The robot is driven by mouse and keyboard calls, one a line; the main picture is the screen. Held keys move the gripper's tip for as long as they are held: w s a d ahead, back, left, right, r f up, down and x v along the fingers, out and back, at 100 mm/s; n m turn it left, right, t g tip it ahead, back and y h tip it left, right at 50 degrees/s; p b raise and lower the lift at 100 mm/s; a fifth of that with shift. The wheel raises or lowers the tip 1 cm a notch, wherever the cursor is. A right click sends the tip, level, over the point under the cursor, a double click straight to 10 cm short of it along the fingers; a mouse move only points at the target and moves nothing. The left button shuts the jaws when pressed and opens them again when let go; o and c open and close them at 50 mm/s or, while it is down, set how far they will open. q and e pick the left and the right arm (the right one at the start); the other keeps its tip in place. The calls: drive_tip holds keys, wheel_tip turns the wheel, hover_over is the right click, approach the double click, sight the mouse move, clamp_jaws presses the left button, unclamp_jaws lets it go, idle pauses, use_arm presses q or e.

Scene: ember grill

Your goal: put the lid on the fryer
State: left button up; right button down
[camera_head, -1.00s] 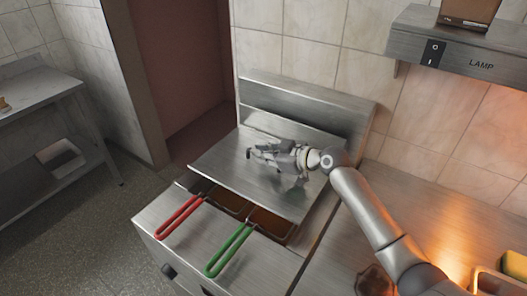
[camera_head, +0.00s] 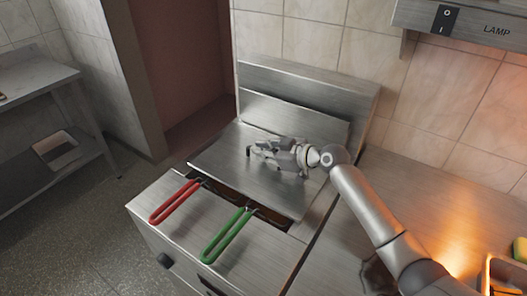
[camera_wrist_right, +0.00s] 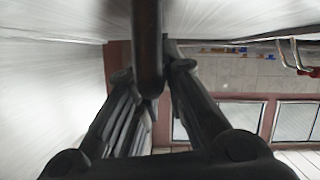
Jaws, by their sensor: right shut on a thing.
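The steel fryer (camera_head: 270,262) stands in the middle of the head view. Its lid (camera_head: 222,165), a flat steel plate, lies over most of the fryer's top, tilted in the picture; a narrow dark strip of the wells shows at its front edge. I cannot tell whether it rests fully on the fryer. My right gripper (camera_head: 257,149) is over the lid, shut on its dark bar handle (camera_wrist_right: 148,45). A red basket handle (camera_head: 175,202) and a green basket handle (camera_head: 226,236) stick out in front of the lid. My left gripper is not in view.
An upright steel backsplash (camera_head: 300,88) stands behind the fryer. A steel counter (camera_head: 440,185) is at the right, under a lamp housing (camera_head: 465,25). A steel side table (camera_head: 38,78) stands at the far left, with open floor between.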

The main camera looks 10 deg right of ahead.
drive_tip(key=shift+f+b, duration=0.2)
drive_tip(key=shift+b, duration=0.1)
drive_tip(key=c, duration=1.4)
unclamp_jaws()
drive_tip(key=shift+c, duration=0.2)
